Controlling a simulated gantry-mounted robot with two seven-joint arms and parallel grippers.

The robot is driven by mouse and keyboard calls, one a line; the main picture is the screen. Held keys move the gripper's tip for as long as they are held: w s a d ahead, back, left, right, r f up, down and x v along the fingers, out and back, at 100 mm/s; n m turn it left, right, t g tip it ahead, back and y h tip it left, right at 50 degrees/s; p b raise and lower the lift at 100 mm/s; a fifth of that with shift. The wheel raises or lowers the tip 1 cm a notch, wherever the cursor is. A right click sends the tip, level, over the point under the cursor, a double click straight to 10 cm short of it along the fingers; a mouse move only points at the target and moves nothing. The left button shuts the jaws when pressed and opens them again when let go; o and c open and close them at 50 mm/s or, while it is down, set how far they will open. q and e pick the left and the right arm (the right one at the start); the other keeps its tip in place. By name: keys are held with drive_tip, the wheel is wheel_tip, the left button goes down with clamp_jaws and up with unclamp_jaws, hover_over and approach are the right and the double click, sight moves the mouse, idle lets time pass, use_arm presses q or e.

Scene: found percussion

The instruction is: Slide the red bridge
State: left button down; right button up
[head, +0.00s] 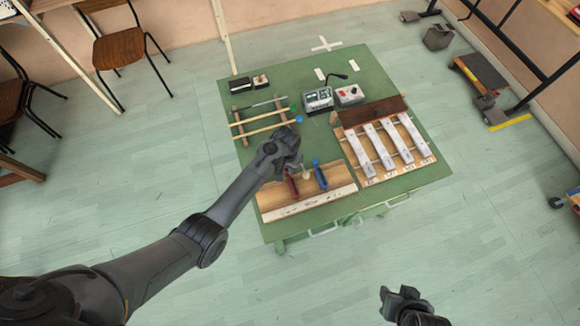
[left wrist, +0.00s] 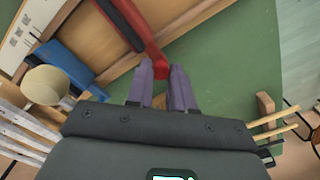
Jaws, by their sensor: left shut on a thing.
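The red bridge (head: 292,187) stands on the wooden board (head: 340,193) at the front left of the green table. In the left wrist view the red bridge (left wrist: 132,22) runs from the top edge down to a rounded red end between my fingertips. My left gripper (head: 289,168) is over the far end of the bridge, and in the left wrist view its purple-grey fingers (left wrist: 160,72) are shut on that end. The gripper partly hides the bridge in the head view. My right gripper (head: 401,297) hangs low, away from the table; its jaw opening is unclear.
A blue bridge (head: 319,175) stands just right of the red one. White bars (head: 383,146) on a wooden frame lie further right. Mallets (head: 261,116) rest on a rack behind my left gripper. Small electronic boxes (head: 319,99) stand at the back. The green table (head: 240,165) has a bare left strip.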

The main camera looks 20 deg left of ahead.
use_arm(q)
drive_tip(key=c, duration=1.3)
unclamp_jaws()
drive_tip(key=shift+d, duration=0.1)
drive_tip(key=shift+o, duration=0.2)
drive_tip(key=shift+w+d, duration=0.1)
drive_tip(key=shift+w, duration=0.1)
drive_tip(key=shift+r, duration=0.65)
wheel_tip(320, 180, up, 10)
drive_tip(key=p, duration=0.1)
drive_tip(key=shift+f+p, duration=0.25)
drive_tip(key=shift+p, duration=0.05)
